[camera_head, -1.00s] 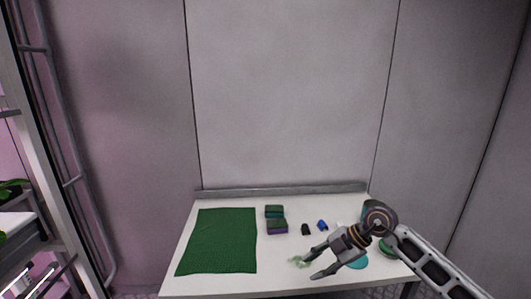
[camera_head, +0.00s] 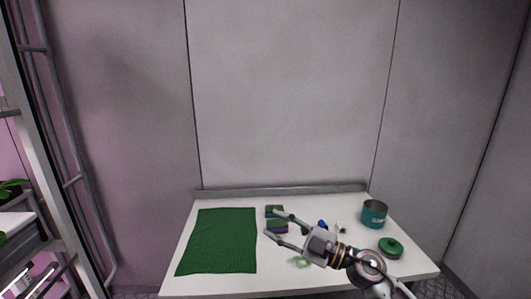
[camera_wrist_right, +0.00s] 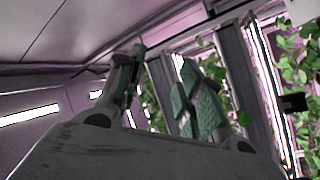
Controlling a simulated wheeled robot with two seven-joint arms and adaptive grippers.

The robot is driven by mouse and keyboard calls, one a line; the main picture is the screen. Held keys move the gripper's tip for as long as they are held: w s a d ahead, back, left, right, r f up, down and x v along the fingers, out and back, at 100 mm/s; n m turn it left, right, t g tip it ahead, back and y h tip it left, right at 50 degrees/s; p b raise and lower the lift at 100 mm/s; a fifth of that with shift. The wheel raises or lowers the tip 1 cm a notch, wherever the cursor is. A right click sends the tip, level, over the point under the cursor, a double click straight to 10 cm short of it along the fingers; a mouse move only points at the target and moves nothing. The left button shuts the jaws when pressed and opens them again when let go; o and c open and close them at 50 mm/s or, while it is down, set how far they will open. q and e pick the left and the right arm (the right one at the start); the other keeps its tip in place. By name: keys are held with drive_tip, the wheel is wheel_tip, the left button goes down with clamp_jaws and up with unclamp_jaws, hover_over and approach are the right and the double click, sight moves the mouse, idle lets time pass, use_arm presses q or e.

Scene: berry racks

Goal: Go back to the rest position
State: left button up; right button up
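My right gripper (camera_head: 270,222) is in the head view, above the middle of the white table (camera_head: 330,279). Its two fingers are spread apart, with nothing seen between them. In the right wrist view the same gripper (camera_wrist_right: 160,90) shows its fingers apart and empty, pointing towards racks with green leaves. My left gripper is in neither view.
A green mat (camera_head: 217,242) covers the table's left side. Two dark boxes (camera_head: 277,226), a blue item (camera_head: 322,223) and a pale green item (camera_head: 299,262) lie near the arm. A teal pot (camera_head: 374,214) and a green lid (camera_head: 391,247) are on the right. A rack (camera_head: 30,150) stands left.

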drive_tip(key=w+d+m+t+h, duration=0.3)
drive_tip(key=d+m+t+h, duration=0.6)
drive_tip(key=m+t, duration=0.3)
drive_tip(key=s+d+f+m+g+h, duration=0.35)
drive_tip(key=d+f+h, duration=0.2)
drive_tip(key=f, duration=0.35)
drive_tip(key=s+d+f+m+g+h, duration=0.2)
drive_tip(key=d+f+m+g+h, duration=0.3)
drive_tip(key=f, duration=0.4)
drive_tip(key=s+f+g+y, duration=0.1)
drive_tip(key=s+f+g, duration=0.3)
drive_tip(key=s+f, duration=0.45)
drive_tip(key=s+f+g, duration=0.5)
drive_tip(key=s, duration=0.6)
wheel_tip(320, 180, down, 32)
drive_tip(key=s+d+n+g, duration=0.1)
drive_tip(key=s+d, duration=0.1)
drive_tip(key=s+d+f, duration=0.4)
drive_tip(key=s+f, duration=0.6)
drive_tip(key=s+d+f+g, duration=0.1)
drive_tip(key=s+d+f, duration=0.2)
drive_tip(key=s+f, duration=0.7)
drive_tip(key=shift+s+d+h, duration=0.3)
drive_tip(key=shift+d+h, duration=0.05)
